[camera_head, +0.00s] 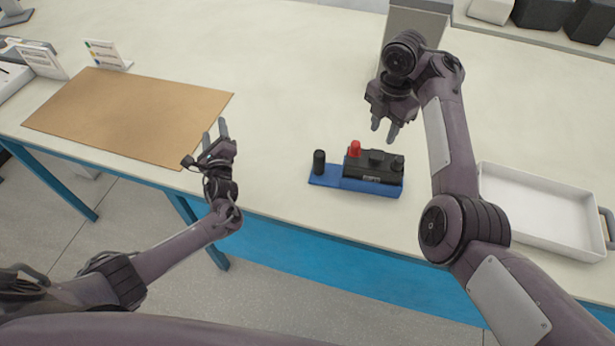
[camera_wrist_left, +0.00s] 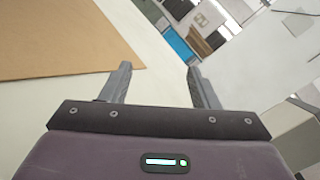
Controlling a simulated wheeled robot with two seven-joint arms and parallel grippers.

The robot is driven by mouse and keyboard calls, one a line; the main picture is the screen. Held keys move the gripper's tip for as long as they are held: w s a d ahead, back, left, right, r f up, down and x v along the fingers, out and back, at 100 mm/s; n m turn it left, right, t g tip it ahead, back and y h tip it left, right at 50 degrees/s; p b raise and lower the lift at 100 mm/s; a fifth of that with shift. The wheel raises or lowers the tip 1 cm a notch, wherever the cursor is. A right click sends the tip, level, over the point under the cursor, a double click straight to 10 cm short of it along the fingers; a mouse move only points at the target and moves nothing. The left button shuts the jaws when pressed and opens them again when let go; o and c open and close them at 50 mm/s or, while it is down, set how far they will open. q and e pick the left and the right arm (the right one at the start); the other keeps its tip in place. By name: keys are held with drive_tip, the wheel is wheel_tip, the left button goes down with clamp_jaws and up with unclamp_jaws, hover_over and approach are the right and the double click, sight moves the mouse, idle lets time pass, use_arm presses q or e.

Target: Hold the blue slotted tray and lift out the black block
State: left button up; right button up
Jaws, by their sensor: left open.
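The blue slotted tray (camera_head: 327,180) lies on the pale table near its front edge in the head view. The black block (camera_head: 372,168) sits in the tray's right part, with a red knob (camera_head: 355,148) and dark knobs on top. A black upright cylinder (camera_head: 319,162) stands at the tray's left end. My left gripper (camera_head: 214,132) is open and empty, left of the tray and apart from it. Its open fingers also show in the left wrist view (camera_wrist_left: 158,82), with nothing between them. My right gripper (camera_head: 384,128) is above and behind the block, fingers apart and empty, pointing down.
A brown mat (camera_head: 130,112) covers the table's left part. A white tray (camera_head: 540,212) lies at the right, beyond my right arm. A grey box (camera_head: 412,25) stands behind my right gripper. Small cards (camera_head: 108,54) stand at the back left. The table's middle is clear.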

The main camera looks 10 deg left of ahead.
use_arm(q)
drive_tip(key=w+d+r+m+t+h, duration=0.1)
drive_tip(key=d+r+m+h, duration=0.1)
drive_tip(key=d, duration=0.6)
drive_tip(key=w+d+r+m+t+h, duration=0.1)
drive_tip(key=d+m, duration=0.2)
drive_tip(key=d, duration=0.5)
use_arm(e)
drive_tip(key=shift+w+d, duration=0.1)
use_arm(q)
drive_tip(key=m+g+h, duration=0.1)
drive_tip(key=m+h, duration=0.1)
drive_tip(key=m, duration=0.4)
approach(320, 160)
drive_tip(key=w, duration=0.2)
drive_tip(key=w+a, duration=0.1)
drive_tip(key=w, duration=0.1)
drive_tip(key=shift+w+a+r, duration=0.1)
drive_tip(key=shift+r, duration=0.1)
drive_tip(key=shift+w, duration=0.1)
drive_tip(key=w, duration=0.2)
drive_tip(key=w+a, duration=0.1)
drive_tip(key=w, duration=0.4)
drive_tip(key=shift+w+a+f, duration=0.1)
drive_tip(key=shift+a+f, duration=0.05)
drive_tip(key=shift+c, duration=0.4)
clamp_jaws()
